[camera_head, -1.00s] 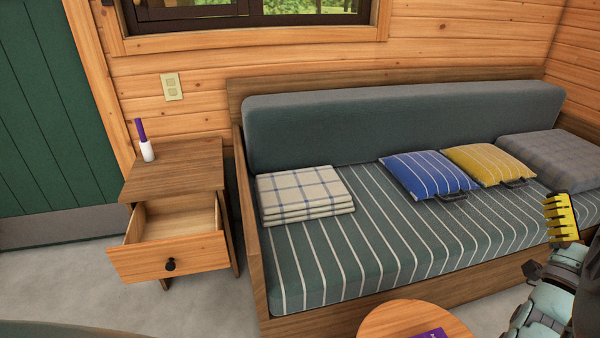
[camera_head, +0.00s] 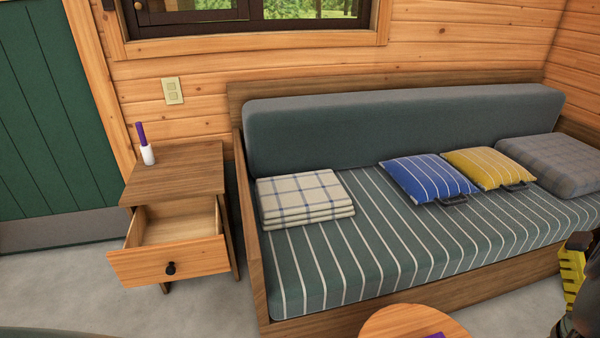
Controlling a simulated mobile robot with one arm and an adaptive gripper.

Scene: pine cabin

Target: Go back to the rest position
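My gripper (camera_head: 573,270) is at the lower right edge of the view, in front of the right end of the daybed. A yellow, toothed part and dark parts of it show; the rest is cut off by the frame. I cannot tell whether it is open or shut, or whether it holds anything. Part of my dark arm shows below it in the corner.
A nightstand (camera_head: 175,172) stands at left with its drawer (camera_head: 168,262) pulled open; the drawer looks empty. A white and purple bottle (camera_head: 147,152) stands on top. The daybed (camera_head: 350,245) carries a folded blanket (camera_head: 303,196) and cushions. A round table (camera_head: 400,322) is at the bottom.

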